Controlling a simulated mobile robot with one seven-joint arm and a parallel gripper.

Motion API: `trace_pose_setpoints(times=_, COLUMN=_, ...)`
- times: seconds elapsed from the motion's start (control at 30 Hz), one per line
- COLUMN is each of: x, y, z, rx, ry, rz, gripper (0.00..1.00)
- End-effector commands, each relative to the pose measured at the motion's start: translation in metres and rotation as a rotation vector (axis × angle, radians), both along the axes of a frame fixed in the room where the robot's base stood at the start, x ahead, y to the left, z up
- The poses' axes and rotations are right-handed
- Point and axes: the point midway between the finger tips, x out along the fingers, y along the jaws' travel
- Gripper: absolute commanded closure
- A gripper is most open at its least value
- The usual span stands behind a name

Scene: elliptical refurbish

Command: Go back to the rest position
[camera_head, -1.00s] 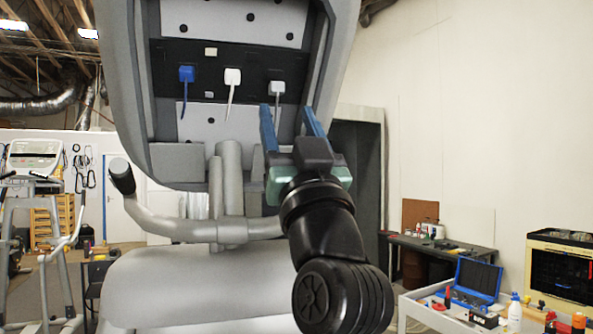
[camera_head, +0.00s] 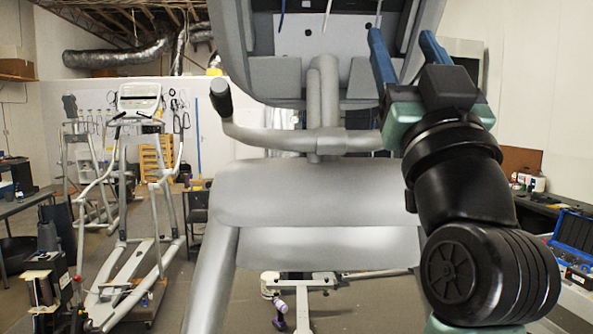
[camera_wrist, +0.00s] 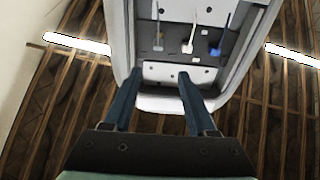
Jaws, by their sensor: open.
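My gripper (camera_head: 404,48) is raised at the upper right in the head view, its two blue fingers spread apart and pointing up. It is in front of the right part of the grey machine's open housing (camera_head: 233,45). In the wrist view my gripper (camera_wrist: 155,82) is open, with nothing between its fingers. Past the fingertips is the machine's open panel (camera_wrist: 176,73), with a white plug (camera_wrist: 188,46) and a blue plug (camera_wrist: 215,51). My arm is bent, with its elbow at the lower right of the head view.
The machine's handlebar (camera_head: 270,138) and thick grey body (camera_head: 300,190) fill the middle. An elliptical trainer (camera_head: 125,220) stands at the left. A blue toolbox (camera_head: 574,232) is at the right edge, close to my arm. A drill (camera_head: 279,310) is low behind the machine.

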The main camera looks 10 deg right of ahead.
Motion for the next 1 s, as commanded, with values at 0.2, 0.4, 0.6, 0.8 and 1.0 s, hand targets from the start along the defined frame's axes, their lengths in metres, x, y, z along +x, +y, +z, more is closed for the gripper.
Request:
trace_pose_setpoints(times=0.2, x=-0.027, y=0.083, z=-0.027, rx=-0.031, ry=0.009, rz=0.056, gripper=0.43)
trace_pose_setpoints(times=0.4, x=-0.081, y=0.149, z=-0.049, rx=-0.021, ry=-0.011, rz=0.113, gripper=0.43)
trace_pose_setpoints(times=0.6, x=-0.11, y=0.169, z=-0.056, rx=-0.002, ry=-0.028, rz=0.139, gripper=0.43)
trace_pose_setpoints(times=0.8, x=-0.111, y=0.17, z=-0.056, rx=0.0, ry=-0.03, rz=0.139, gripper=0.43)
trace_pose_setpoints(times=1.0, x=-0.111, y=0.17, z=-0.056, rx=-0.001, ry=-0.03, rz=0.139, gripper=0.43)
